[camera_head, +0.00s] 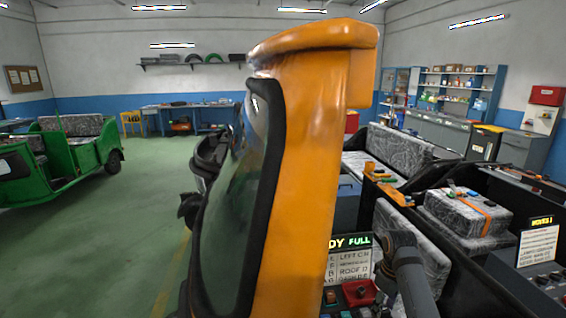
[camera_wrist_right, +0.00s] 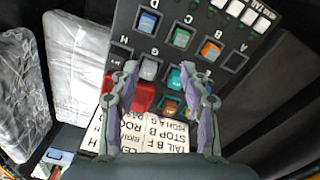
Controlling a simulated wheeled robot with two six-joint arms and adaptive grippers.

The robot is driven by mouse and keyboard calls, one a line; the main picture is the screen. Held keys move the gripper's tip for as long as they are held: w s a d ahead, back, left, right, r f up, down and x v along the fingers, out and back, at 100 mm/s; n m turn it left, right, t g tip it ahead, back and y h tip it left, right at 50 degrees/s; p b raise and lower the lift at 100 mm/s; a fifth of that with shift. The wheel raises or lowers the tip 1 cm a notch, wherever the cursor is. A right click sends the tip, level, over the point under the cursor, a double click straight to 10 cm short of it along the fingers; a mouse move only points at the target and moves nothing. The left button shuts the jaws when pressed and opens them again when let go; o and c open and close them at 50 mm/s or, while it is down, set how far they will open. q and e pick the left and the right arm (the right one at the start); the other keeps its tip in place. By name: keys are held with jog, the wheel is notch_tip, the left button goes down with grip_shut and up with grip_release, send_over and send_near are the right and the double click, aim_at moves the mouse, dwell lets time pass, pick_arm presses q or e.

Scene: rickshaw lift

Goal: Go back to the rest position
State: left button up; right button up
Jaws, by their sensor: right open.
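My right gripper (camera_wrist_right: 162,84) is open in the right wrist view, with its two fingers apart. It is over a dark control panel (camera_wrist_right: 200,62) with rows of square coloured buttons; I cannot tell the distance or whether the fingers touch it. A red part (camera_wrist_right: 143,97) and a printed label card (camera_wrist_right: 150,135) show between and behind the fingers. In the head view, a grey link of my arm (camera_head: 408,270) stands at the bottom, beside the panel. No fingertips are clear there. My left gripper is in neither view.
The rickshaw's orange pillar and roof edge (camera_head: 302,160) with its windscreen fill the middle of the head view. Patterned seats (camera_head: 385,152) and a strapped box (camera_head: 468,210) are to the right. A green rickshaw (camera_head: 60,155) stands left; the floor (camera_head: 120,240) between is clear.

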jog(key=s+f, duration=0.2)
jog(key=s, duration=0.1)
jog(key=s+a+f+m+t, duration=0.1)
jog(key=s+f, duration=0.2)
jog(key=s, duration=0.1)
jog(key=s+f+m, duration=0.1)
jog(key=s+f, duration=0.2)
jog(key=shift+s+a+f+h, duration=0.2)
jog(key=shift+s+a+h, duration=0.1)
jog(key=s+a+r+m+t, duration=0.2)
jog(key=s+m, duration=0.1)
jog(key=s, duration=1.2)
jog(key=s+d+f+g+b, duration=0.1)
jog(key=s+f, duration=0.1)
jog(key=f, duration=1.3)
jog(key=s+d+f+b, duration=0.1)
jog(key=f, duration=1.4)
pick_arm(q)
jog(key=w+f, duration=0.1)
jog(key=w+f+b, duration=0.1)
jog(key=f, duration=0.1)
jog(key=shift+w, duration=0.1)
pick_arm(e)
jog(key=s+d+f+g, duration=0.1)
jog(key=s+f, duration=1.4)
jog(key=s, duration=0.2)
jog(key=shift+s+d+f+m, duration=0.2)
jog(key=shift+s+f+m, duration=0.1)
jog(key=shift+s, duration=0.1)
